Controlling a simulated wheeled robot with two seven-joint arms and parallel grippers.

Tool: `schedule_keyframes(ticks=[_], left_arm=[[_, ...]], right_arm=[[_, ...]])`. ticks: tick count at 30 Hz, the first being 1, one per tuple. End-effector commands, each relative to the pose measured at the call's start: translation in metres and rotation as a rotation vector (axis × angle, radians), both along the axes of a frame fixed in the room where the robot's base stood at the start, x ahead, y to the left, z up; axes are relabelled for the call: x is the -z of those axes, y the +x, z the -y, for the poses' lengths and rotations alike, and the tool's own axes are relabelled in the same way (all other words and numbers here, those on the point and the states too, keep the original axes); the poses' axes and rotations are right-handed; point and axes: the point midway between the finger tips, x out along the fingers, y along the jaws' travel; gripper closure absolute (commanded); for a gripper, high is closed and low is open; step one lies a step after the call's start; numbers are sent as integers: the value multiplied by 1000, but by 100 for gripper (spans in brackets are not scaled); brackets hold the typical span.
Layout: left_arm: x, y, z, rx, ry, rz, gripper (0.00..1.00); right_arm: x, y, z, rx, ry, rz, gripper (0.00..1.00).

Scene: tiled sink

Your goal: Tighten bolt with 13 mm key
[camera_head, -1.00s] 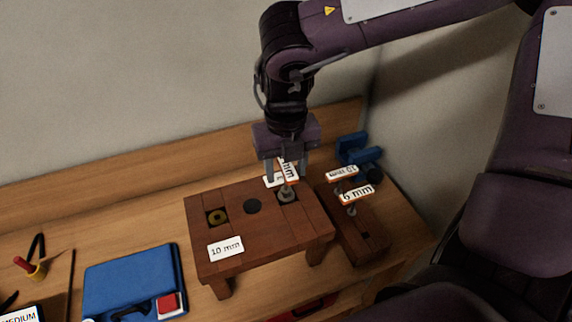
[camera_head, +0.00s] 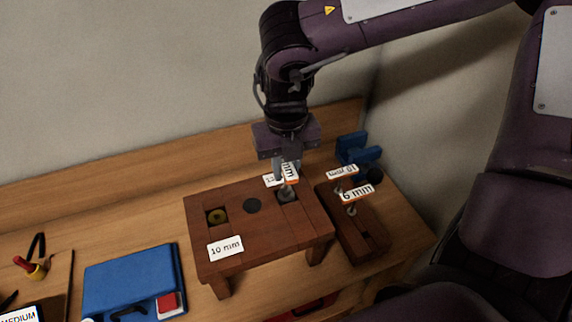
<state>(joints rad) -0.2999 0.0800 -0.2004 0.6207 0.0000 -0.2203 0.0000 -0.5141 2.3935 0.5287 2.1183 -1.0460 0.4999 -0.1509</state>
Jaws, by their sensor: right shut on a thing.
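My right gripper (camera_head: 287,172) comes down from above and is shut on a key (camera_head: 290,174) with a white label and an orange edge. Only "mm" reads on its label; the fingers hide the rest. The key's lower end meets the grey bolt (camera_head: 286,196) at the back right of the small wooden bench (camera_head: 262,230). I cannot tell how far it is seated. A partly covered white label (camera_head: 273,180) lies just behind the bolt. My left gripper is not in view.
Two labelled keys stand in a wooden holder (camera_head: 362,238) at right: the 6 mm key (camera_head: 356,193) and another (camera_head: 342,172). A blue clamp-like object (camera_head: 358,150) is behind. A blue case (camera_head: 130,280) lies left.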

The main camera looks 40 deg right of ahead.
Motion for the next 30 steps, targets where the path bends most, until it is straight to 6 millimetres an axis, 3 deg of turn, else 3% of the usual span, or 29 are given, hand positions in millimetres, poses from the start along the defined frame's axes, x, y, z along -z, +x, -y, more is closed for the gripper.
schedule_keyframes(ticks=[21, 30], left_arm=[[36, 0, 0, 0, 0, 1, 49], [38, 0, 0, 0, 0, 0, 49]], right_arm=[[2, 0, 0, 476, -1, 2, 95], [-1, 0, 0, 551, 1, 1, 95]])
